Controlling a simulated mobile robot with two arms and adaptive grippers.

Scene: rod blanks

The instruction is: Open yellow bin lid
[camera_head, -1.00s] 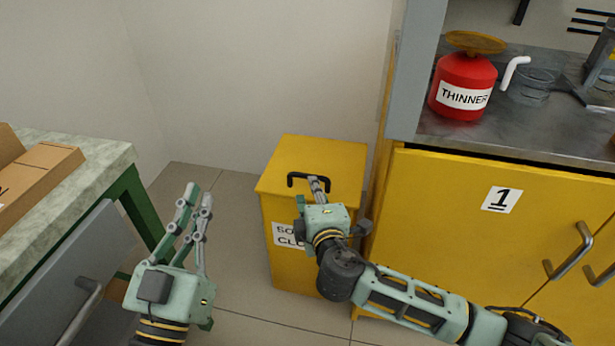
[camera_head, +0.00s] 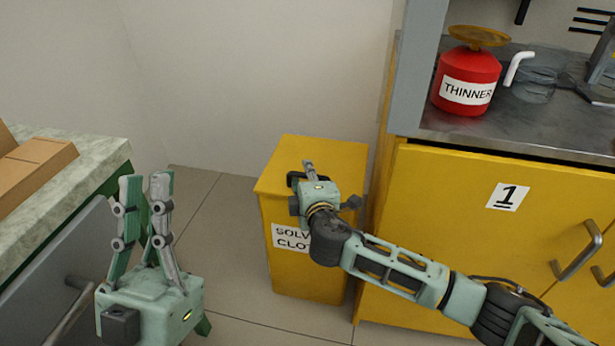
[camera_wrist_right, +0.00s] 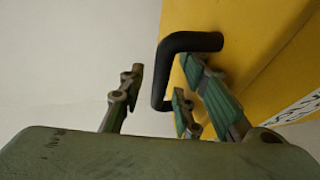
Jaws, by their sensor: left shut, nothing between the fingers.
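The yellow bin (camera_head: 307,262) stands on the floor against the cabinet, with a white label on its front partly hidden by my right arm. Its lid (camera_head: 335,152) is down. The black handle (camera_head: 294,177) on the lid is mostly hidden behind my right gripper (camera_head: 309,168). In the right wrist view, the handle (camera_wrist_right: 184,42) lies between the spread fingers of my right gripper (camera_wrist_right: 160,85), closer to the right-hand ones; firm contact cannot be told. My left gripper (camera_head: 147,182) is shut and empty, away from the bin at the left.
A yellow cabinet (camera_head: 455,215) with metal handles is right of the bin. A red thinner can (camera_head: 465,72) stands on its worktop (camera_head: 500,120). A workbench (camera_head: 95,165) with a cardboard box (camera_head: 35,170) is at the left. Floor between bench and bin is clear.

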